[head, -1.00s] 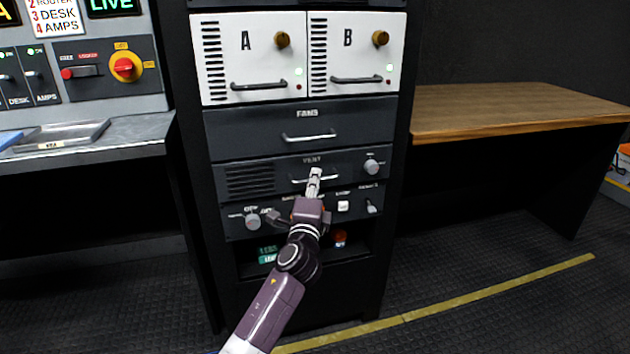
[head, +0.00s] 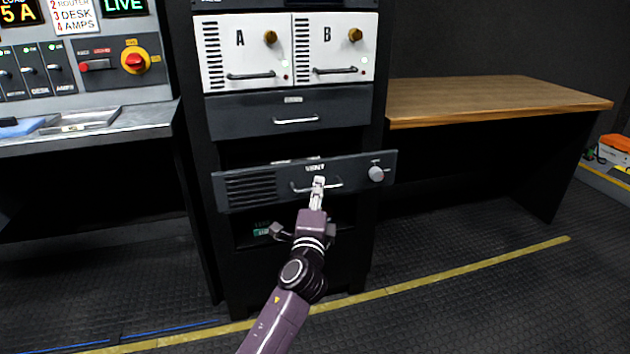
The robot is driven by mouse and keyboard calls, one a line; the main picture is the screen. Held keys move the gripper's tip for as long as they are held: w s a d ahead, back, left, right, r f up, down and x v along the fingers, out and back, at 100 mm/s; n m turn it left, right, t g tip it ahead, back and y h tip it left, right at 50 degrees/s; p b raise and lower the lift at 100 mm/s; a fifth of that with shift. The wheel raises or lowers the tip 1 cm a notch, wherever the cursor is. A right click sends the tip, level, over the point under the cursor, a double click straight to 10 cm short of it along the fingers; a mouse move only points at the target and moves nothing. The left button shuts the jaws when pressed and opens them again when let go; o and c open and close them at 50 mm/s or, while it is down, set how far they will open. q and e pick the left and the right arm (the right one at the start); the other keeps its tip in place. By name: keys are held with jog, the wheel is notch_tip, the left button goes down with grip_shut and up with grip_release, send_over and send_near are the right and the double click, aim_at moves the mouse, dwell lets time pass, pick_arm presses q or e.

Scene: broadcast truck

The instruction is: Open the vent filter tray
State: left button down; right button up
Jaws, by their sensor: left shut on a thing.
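The vent filter tray (head: 348,172) is a dark drawer front with slats at its left, a knob (head: 376,174) at its right and a thin bar handle (head: 297,187). It stands out from the black rack, with a dark gap above it. My left gripper (head: 318,184) is shut on the handle near its middle. The tray front hides most of the control panel below it. The inside of the tray is mostly hidden; some pale bits show just above its top edge. My right gripper is not in view.
The fans drawer (head: 345,108) above is shut, below white units A (head: 243,52) and B (head: 334,50). A wooden desk (head: 490,98) stands at the right and a grey console (head: 150,120) at the left. The floor in front is clear.

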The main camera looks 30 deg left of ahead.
pick_arm(q)
jog(key=shift+s+d, duration=1.6)
jog(key=shift+d, duration=0.25)
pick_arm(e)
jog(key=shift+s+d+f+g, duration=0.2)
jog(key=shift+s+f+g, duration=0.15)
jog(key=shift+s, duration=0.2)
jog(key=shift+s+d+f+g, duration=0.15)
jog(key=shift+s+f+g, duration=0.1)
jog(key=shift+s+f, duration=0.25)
pick_arm(q)
jog(key=c, duration=2)
grip_release()
jog(key=shift+c, duration=0.2)
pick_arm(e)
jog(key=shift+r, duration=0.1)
pick_arm(q)
jog(key=shift+s, duration=0.1)
jog(key=v, duration=1.2)
